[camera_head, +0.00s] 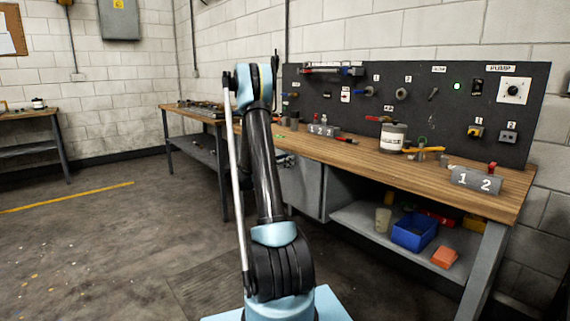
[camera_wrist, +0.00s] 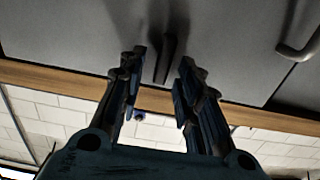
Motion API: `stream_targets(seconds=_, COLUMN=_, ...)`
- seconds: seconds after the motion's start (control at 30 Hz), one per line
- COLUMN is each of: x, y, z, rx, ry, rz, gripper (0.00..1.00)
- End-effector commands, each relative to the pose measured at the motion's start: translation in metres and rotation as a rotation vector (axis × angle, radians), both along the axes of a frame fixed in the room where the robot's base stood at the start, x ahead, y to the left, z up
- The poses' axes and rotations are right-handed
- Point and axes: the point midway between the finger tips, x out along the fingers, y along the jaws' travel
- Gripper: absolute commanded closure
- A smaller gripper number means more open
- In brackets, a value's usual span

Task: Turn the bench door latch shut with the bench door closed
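The bench door (camera_wrist: 70,35) is a grey panel under the wooden bench top. In the wrist view it looks flush, though its full edge is not shown. The latch (camera_wrist: 166,57) is a dark narrow bar standing out from the panel near the wooden edge. My gripper (camera_wrist: 161,66) is open, with one fingertip on each side of the latch and a visible gap to each. I cannot tell whether the fingers reach deep enough to touch it. In the head view the grey cabinet (camera_head: 300,188) shows, but my arm hides the latch and most of the gripper.
A curved metal handle (camera_wrist: 300,48) is on the panel at the right of the wrist view. The bench top (camera_head: 365,158) holds a labelled can (camera_head: 393,138) and tools. A blue bin (camera_head: 414,232) sits on the lower shelf. The floor (camera_head: 110,245) at left is open.

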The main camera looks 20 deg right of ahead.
Motion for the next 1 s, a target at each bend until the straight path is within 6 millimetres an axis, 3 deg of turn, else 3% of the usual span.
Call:
stream_targets(seconds=0.2, x=0.0001, y=-0.0001, z=0.0000, rx=0.000, ry=0.000, rz=0.000, gripper=0.71)
stream_targets(seconds=0.33, x=0.0000, y=-0.0001, z=0.0000, rx=0.000, ry=0.000, rz=0.000, gripper=1.00)
stream_targets(seconds=0.77, x=0.0009, y=0.0002, z=0.0000, rx=-0.011, ry=0.030, rz=0.000, gripper=1.00)
stream_targets(seconds=1.0, x=0.0034, y=0.0011, z=-0.0003, rx=-0.055, ry=0.151, rz=0.001, gripper=1.00)
